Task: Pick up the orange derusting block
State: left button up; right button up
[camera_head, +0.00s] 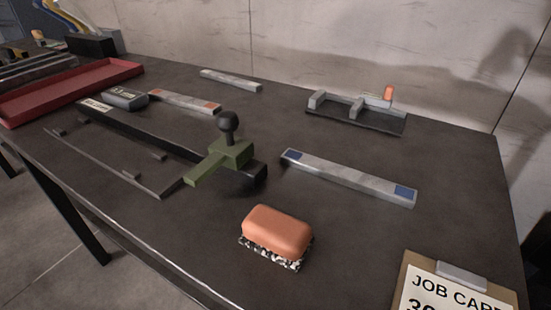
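The orange derusting block (277,231) lies at the front middle of the dark workbench. It is a rounded orange block on a black-and-white speckled base (272,256), and it looks untouched. Neither of my grippers shows in the head view.
The dark bench (350,245) is clear around the block. Behind it are a green clamp with a black knob (227,126) on a dark bar, a grey bar with blue ends (346,178), and a toggle fixture (356,112). A job-card clipboard (461,275) lies front right; a red tray (70,92), left.

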aim_at(282, 239)
jog(key=i+j+z, duration=0.15)
jog(key=j+z, duration=0.2)
jog(key=i+j+z, duration=0.1)
jog(key=j+z, duration=0.25)
jog(key=j, duration=0.2)
jog(key=i+j+z, duration=0.1)
jog(key=j+z, duration=0.25)
jog(key=j, duration=0.1)
